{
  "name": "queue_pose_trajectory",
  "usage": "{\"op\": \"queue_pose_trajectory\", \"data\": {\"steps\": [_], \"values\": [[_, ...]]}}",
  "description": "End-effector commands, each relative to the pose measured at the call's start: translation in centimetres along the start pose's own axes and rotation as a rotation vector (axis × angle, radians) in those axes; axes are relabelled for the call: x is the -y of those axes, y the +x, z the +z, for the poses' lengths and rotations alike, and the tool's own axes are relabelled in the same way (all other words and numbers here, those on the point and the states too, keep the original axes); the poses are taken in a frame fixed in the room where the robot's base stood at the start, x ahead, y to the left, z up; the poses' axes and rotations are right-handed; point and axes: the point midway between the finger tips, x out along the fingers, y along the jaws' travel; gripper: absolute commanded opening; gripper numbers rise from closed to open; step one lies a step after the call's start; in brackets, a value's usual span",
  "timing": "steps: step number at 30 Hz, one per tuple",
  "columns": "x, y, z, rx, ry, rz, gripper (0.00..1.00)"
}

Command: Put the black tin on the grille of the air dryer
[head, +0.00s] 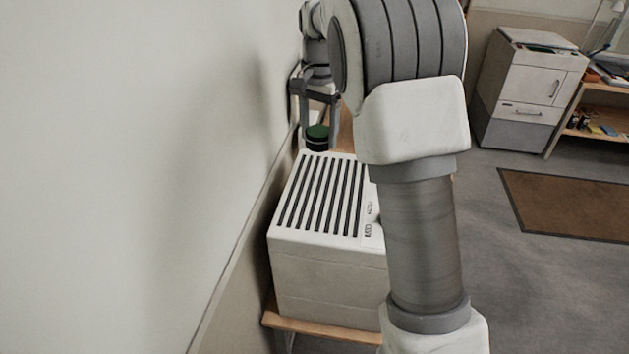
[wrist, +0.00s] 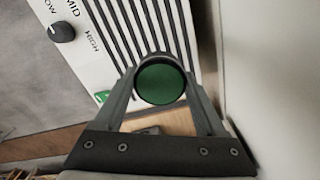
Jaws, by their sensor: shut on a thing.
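A small round tin (head: 317,136) with a dark body and a green top is between the fingers of my gripper (head: 318,125). In the wrist view the tin's green top (wrist: 160,84) shows between the fingertips, and my gripper (wrist: 160,88) is shut on it. The air dryer is a white box with a dark slatted grille (head: 322,192) on top. In the head view the tin appears just beyond the grille's far edge. In the wrist view the tin overlaps the ends of the grille slats (wrist: 150,30). I cannot tell its height above the dryer.
The dryer stands on a wooden bench (head: 320,330) close to the pale wall (head: 130,150) on the left. A knob (wrist: 62,32) sits on its control side. A white cabinet (head: 525,90), a shelf (head: 600,110) and a brown mat (head: 570,205) are off to the right.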

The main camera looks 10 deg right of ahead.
Motion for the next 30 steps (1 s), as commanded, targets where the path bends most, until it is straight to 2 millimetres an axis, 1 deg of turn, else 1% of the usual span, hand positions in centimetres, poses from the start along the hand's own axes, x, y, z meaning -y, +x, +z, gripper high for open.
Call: {"op": "queue_pose_trajectory", "data": {"steps": [5, 8, 24, 27, 30], "values": [[-0.2, 0.1, 0.2, 0.0, 0.0, 0.0, 0.13], [-0.6, 0.6, 1.0, 0.0, 0.0, -0.001, 0.13], [-5.3, 5.6, 8.0, 0.001, -0.002, 0.001, 0.13], [-5.9, 6.3, 9.0, 0.0, -0.002, 0.001, 0.13], [-6.3, 6.8, 9.6, 0.0, -0.001, 0.0, 0.13]]}}
